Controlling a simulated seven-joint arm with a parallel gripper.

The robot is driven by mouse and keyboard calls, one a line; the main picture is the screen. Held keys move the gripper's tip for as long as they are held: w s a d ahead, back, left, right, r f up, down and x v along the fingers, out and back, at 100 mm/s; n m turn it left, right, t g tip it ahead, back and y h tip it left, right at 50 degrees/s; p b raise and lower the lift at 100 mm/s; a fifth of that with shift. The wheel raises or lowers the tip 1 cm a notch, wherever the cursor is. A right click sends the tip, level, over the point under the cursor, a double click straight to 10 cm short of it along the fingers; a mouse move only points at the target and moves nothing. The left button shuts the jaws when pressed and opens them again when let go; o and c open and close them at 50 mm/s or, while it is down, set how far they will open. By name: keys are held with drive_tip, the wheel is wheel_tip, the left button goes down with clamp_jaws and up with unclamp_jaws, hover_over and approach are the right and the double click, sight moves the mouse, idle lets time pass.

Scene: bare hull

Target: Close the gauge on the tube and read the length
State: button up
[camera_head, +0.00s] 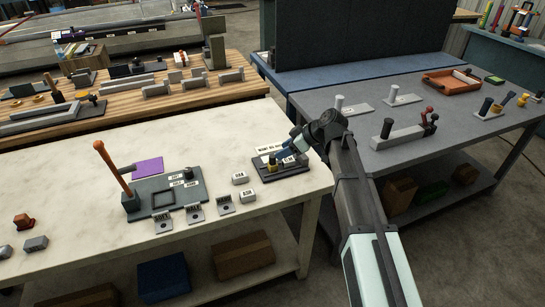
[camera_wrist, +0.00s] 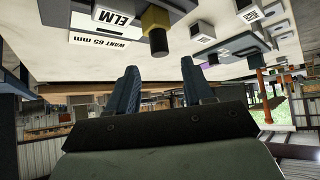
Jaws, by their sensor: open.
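A dark device (camera_head: 268,175), which looks like the gauge, sits at the right end of the pale bench. It carries a yellow piece (camera_head: 272,161) with a dark cylindrical end, also large at the top of the wrist view (camera_wrist: 155,19). An "ELM" label (camera_wrist: 117,17) and a "WANT 65 mm" card (camera_wrist: 95,41) are beside it. I cannot pick out the tube clearly. My gripper (camera_head: 285,153) is over the device from the right. In the wrist view its blue fingers (camera_wrist: 160,68) are apart with nothing between them, and the yellow piece is just beyond them.
A grey plate with an upright orange handle (camera_head: 112,170) stands left on the pale bench (camera_head: 85,130). Small labelled blocks (camera_head: 240,178) lie between it and the device. A grey table (camera_head: 400,160) with a grey block and an orange tray (camera_head: 452,80) is at right.

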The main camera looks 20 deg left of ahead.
sight(273, 156)
drive_tip(key=shift+x, duration=3.5)
drive_tip(key=shift+c, duration=0.2)
drive_tip(key=c, duration=0.7)
drive_tip(key=w+d, duration=0.4)
drive_tip(key=shift+o, duration=0.6)
drive_tip(key=shift+w, duration=0.1)
drive_tip(key=o, duration=0.6)
